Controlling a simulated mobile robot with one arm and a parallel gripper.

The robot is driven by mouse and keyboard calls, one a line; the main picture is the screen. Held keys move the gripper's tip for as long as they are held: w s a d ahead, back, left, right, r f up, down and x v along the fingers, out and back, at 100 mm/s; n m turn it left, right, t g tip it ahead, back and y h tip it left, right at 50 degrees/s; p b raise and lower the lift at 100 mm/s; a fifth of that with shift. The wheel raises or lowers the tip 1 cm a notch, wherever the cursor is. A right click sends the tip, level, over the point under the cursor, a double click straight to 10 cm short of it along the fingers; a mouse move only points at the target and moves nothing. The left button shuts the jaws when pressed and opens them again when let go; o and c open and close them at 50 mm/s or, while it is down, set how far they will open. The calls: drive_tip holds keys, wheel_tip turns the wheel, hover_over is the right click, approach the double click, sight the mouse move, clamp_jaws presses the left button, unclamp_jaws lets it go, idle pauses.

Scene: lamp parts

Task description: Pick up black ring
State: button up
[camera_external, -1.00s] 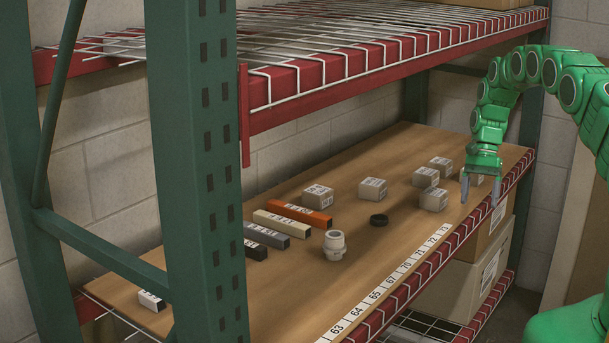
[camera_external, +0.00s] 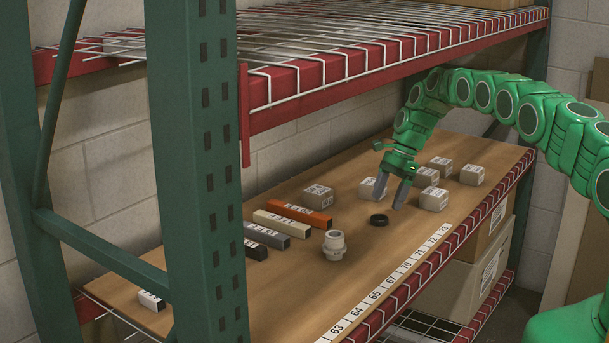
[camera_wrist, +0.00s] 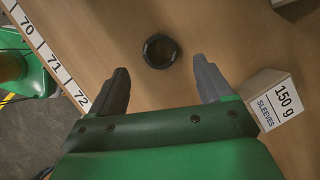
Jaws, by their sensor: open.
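The black ring (camera_external: 379,220) lies flat on the wooden shelf board. In the wrist view the black ring (camera_wrist: 160,51) is just beyond the fingertips, near the middle of the gap between them. My gripper (camera_external: 389,205) is open and empty, pointing down above the board close to the ring. In the wrist view my gripper (camera_wrist: 164,63) shows its two dark fingers spread apart, one on each side of the ring's line. Neither finger appears to touch the ring.
A box labelled "150 g SLEEVES" (camera_wrist: 270,99) sits close to the right finger in the wrist view. A whitish fitting (camera_external: 335,245) stands left of the ring, with an orange bar (camera_external: 300,215) behind it. The red upper shelf beam (camera_external: 400,84) hangs overhead. Numbered tape (camera_external: 398,274) lines the front edge.

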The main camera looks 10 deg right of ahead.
drive_tip(key=shift+x, duration=2.45)
drive_tip(key=c, duration=1.1)
